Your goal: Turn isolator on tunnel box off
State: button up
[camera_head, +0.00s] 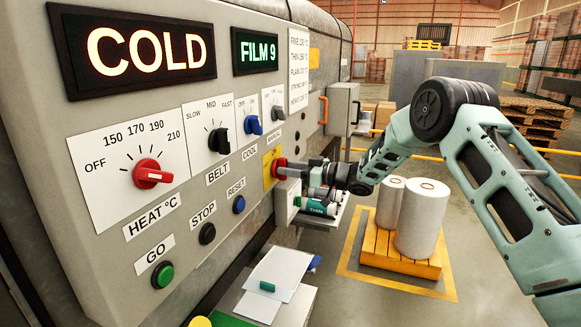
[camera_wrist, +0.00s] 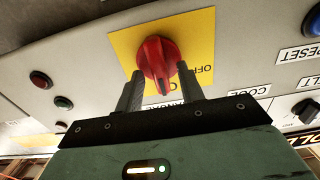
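The isolator is a red rotary knob (camera_wrist: 157,50) on a yellow plate (camera_wrist: 125,42) on the tunnel box's grey panel. In the wrist view, which is turned relative to the panel, the knob's raised bar runs roughly up and down. An "OFF" marking is right of the knob; another marking below it is mostly hidden. My gripper (camera_wrist: 159,72) has its two dark fingers apart, one on each side of the knob. Firm contact with the bar does not show. In the head view the yellow plate (camera_head: 268,173) is partly visible, with my gripper (camera_head: 288,169) right at the knob.
The panel bears the red heat knob (camera_head: 152,174), black belt knob (camera_head: 218,140), blue cool knob (camera_head: 253,125) and the go (camera_head: 162,275), stop (camera_head: 207,233) and reset (camera_head: 239,204) buttons. A grey box (camera_head: 341,108) juts out beyond. White rolls (camera_head: 420,220) stand on a yellow pallet.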

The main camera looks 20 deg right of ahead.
grip_shut()
jog(key=shift+f+n+b, duration=0.15)
jog(key=shift+n+b, duration=0.15)
jog(key=shift+b, duration=0.35)
jog(key=n+b, duration=0.5)
jog(key=b, duration=0.3)
jog(key=n+b, duration=0.6)
jog(key=b, duration=0.2)
jog(key=n+b, duration=0.6)
jog(key=b, duration=0.3)
jog(key=shift+s+a+f, duration=0.25)
jog(key=shift+s+f, duration=0.05)
jog(key=shift+f, duration=0.05)
jog(key=shift+n, duration=0.3)
